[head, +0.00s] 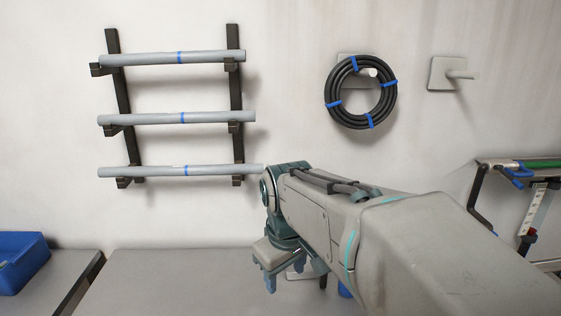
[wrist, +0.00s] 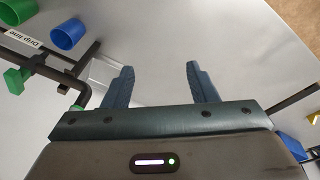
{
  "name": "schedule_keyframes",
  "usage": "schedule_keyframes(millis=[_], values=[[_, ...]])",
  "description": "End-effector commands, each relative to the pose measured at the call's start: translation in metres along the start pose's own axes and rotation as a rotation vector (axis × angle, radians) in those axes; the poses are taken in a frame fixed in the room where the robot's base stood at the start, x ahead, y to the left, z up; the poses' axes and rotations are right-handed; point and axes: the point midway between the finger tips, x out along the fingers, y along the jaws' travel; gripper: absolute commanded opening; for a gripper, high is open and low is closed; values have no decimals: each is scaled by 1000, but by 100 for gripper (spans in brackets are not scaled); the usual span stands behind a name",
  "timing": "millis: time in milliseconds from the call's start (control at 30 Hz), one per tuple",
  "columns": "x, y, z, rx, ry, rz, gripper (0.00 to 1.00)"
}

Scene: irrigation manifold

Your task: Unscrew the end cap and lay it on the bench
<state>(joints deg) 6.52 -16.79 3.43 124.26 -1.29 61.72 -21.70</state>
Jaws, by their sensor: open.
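My gripper (wrist: 160,78) is open and empty, its two dark fingers apart with bench surface between and beyond them. In the head view my gripper (head: 270,276) hangs fingers-down above the bench (head: 170,285). In the wrist view a black pipe (wrist: 48,68) with green fittings and a "Drip line" label (wrist: 24,40) lies left of the fingers. A blue cup-shaped piece (wrist: 67,34) and a green one (wrist: 18,10) stand at the upper left; I cannot tell whether either is the end cap. My arm hides much of the bench in the head view.
A blue bin (head: 22,262) stands at the left. A wall rack (head: 118,85) holds grey pipes; a black hose coil (head: 361,92) hangs beside it. More fittings (head: 525,170) are at the right. The bench left of my gripper is clear.

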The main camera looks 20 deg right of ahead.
Motion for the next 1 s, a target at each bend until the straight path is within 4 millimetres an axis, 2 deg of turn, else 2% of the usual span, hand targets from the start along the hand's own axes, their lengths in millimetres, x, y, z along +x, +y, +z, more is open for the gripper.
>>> schedule_keyframes(millis=[33,200,433,600,700,867,1000], values=[[-12,16,-18,-63,-19,0,52],[-40,65,-69,-326,-74,-22,52],[-64,135,-118,-662,-111,-92,52],[-72,175,-134,-843,-108,-145,52],[-74,190,-138,-907,-102,-162,52],[-72,199,-139,-953,-98,-176,52],[-57,198,-137,-958,-99,-178,52]])
